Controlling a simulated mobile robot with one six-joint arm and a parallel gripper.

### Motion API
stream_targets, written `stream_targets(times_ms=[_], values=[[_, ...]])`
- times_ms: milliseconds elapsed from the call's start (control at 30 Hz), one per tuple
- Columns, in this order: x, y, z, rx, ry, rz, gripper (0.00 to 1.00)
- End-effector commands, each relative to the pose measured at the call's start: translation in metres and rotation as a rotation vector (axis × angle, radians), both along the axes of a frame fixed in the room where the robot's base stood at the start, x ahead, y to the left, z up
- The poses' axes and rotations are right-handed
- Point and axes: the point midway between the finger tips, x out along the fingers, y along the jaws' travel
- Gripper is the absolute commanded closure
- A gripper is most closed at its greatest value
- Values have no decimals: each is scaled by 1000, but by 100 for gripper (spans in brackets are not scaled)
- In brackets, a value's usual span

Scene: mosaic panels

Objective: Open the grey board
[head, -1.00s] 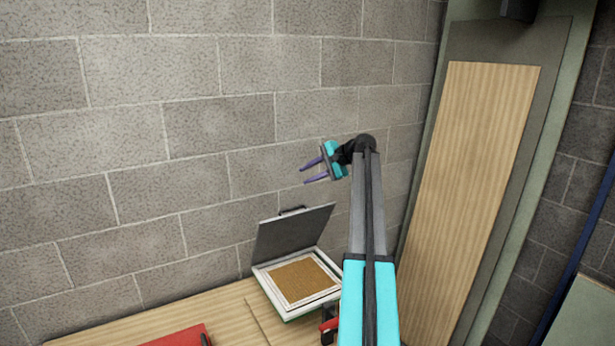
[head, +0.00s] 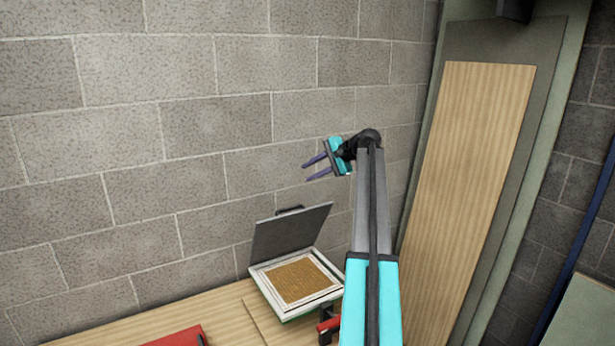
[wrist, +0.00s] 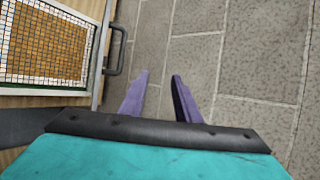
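The grey board (head: 290,232) stands raised and tilted back toward the wall, hinged on a white frame (head: 262,281) with a tan mosaic panel (head: 300,280) inside. A dark handle (head: 290,209) sits on the board's upper edge, and a handle also shows in the wrist view (wrist: 118,52). My gripper (head: 312,169) is open and empty, in the air above and right of the board, apart from it. In the wrist view its purple fingers (wrist: 160,82) are spread with only the block wall behind them.
The case rests on a wooden table (head: 215,300). A red object (head: 180,337) lies at the front left, and a red and black item (head: 328,325) is by the case's right front. A grey block wall (head: 120,140) stands close behind; a wooden panel (head: 475,170) is at the right.

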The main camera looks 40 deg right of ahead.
Motion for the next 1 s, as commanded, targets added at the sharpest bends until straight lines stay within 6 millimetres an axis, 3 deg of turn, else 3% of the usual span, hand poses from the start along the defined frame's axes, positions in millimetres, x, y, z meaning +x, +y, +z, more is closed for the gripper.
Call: stream_targets(times_ms=[600, 1000], values=[[-75, -25, 51, 0, -1, -2, 71], [-88, -28, 62, 1, 0, 1, 71]])
